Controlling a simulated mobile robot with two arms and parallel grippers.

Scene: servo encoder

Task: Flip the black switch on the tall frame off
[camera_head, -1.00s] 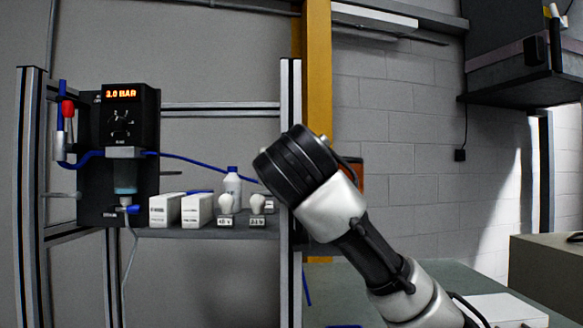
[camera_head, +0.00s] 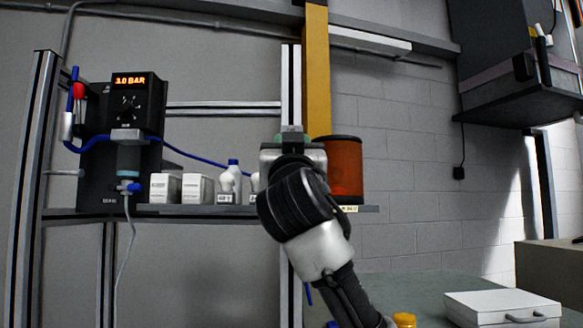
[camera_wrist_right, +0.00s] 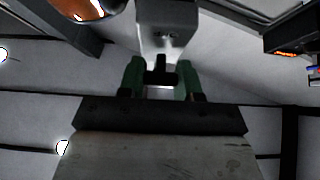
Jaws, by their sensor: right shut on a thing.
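The tall frame (camera_head: 291,85) is made of metal posts and carries a shelf with equipment. My right gripper (camera_head: 290,133) is raised in front of its right post, mostly hidden behind my own wrist in the head view. In the right wrist view, the green fingertips of my right gripper (camera_wrist_right: 160,80) are on either side of a small black switch (camera_wrist_right: 160,70), shut on it. The switch sits against a grey box (camera_wrist_right: 167,28). In the head view the switch is hidden by my wrist. My left gripper is in neither view.
A black regulator (camera_head: 130,104) showing 3.0 BAR hangs at the left of the frame. White boxes (camera_head: 198,189) and a bottle (camera_head: 233,178) stand on the shelf (camera_head: 190,210). An orange container (camera_head: 345,168) stands right of my gripper. A white case (camera_head: 500,307) lies at lower right.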

